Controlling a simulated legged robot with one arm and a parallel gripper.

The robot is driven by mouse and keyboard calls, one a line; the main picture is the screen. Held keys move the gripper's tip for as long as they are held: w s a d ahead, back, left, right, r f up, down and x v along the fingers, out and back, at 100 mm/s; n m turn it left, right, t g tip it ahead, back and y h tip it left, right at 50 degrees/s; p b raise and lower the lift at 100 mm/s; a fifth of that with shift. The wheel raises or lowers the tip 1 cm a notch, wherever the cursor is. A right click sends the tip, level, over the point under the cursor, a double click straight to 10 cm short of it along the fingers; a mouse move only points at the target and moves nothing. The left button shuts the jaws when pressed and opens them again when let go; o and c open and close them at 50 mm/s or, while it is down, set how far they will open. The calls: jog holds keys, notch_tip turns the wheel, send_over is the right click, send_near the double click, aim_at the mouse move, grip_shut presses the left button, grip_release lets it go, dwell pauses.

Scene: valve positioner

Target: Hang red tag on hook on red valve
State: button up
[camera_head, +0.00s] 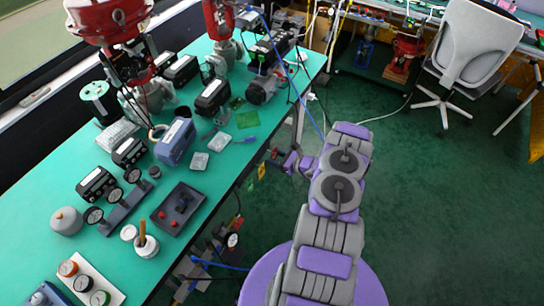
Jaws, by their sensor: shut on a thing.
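My gripper (280,160) is small in view, at the far end of my purple and grey arm, by the table's right edge. It is shut on what looks like the red tag (274,154), a small reddish patch at its tips; its outline is hard to make out. A large red valve (108,18) stands at the upper left on the teal table. A second red valve (214,18) stands farther back on the table. My gripper is well apart from both. I cannot make out a hook on either valve.
Yellow and green tags (261,171) hang by the edge of the teal table (50,175), close to my gripper. Positioners, gauges and a dark tray (180,208) crowd the tabletop. A grey office chair (470,45) stands at the upper right. The green floor between is clear.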

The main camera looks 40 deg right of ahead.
jog(key=shift+s+d+p, duration=0.1)
jog(key=shift+s+d, duration=0.15)
jog(key=shift+s, duration=0.4)
jog(key=shift+s+d+p, duration=0.15)
jog(key=shift+s+d, duration=0.1)
jog(key=shift+s, duration=0.35)
jog(key=shift+s+d+p, duration=0.1)
jog(key=shift+s+d, duration=0.15)
jog(key=shift+s, duration=0.4)
jog(key=shift+r, duration=0.15)
